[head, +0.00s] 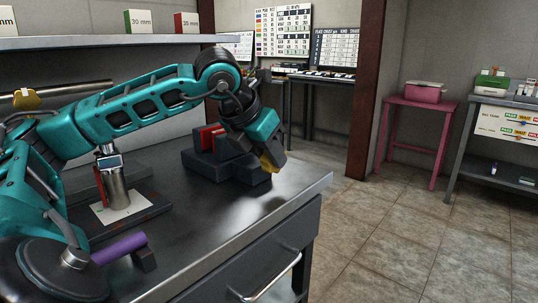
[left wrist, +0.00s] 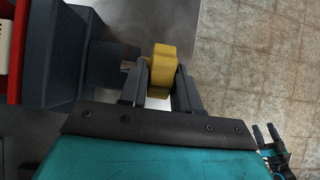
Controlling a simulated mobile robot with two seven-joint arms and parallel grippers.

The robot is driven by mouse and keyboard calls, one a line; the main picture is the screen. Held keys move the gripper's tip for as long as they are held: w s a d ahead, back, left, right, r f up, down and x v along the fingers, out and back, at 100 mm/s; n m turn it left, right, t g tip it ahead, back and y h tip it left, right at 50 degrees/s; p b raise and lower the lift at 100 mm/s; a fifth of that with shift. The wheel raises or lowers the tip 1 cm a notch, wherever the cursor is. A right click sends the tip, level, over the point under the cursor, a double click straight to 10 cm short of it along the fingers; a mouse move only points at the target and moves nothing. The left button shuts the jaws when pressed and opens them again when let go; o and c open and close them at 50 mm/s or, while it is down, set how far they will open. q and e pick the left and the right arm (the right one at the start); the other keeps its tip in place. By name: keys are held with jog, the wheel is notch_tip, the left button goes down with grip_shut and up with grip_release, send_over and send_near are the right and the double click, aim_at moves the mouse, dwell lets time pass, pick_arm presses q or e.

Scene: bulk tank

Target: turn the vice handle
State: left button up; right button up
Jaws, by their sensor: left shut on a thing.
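The vice (head: 228,165) is a dark grey block with red jaw parts (head: 210,136), standing near the bench's right edge. It also fills the left side of the left wrist view (left wrist: 60,60). Its yellow handle (left wrist: 163,72) stands out from the vice's right side there. My left gripper (left wrist: 160,85) is shut on the yellow handle, with one finger on each side. In the head view the left gripper (head: 272,153) reaches down over the handle (head: 270,164), partly hiding it. My right gripper (left wrist: 267,132) shows small at the wrist view's lower right, fingers apart, empty.
The grey bench (head: 225,220) carries a metal cylinder (head: 116,185) on a plate and a purple bar (head: 118,248) at the front left. A drawer handle (head: 270,280) sticks out in front. Open tiled floor (head: 400,225) lies right of the bench.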

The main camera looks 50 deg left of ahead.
pick_arm(q)
jog(key=shift+r, duration=0.1)
jog(key=o, duration=1)
jog(key=shift+c, duration=0.2)
jog(key=p+v, duration=0.1)
jog(key=v, duration=1.1)
jog(key=shift+s+r, duration=0.25)
jog(key=shift+r, duration=0.1)
jog(key=shift+o, duration=0.4)
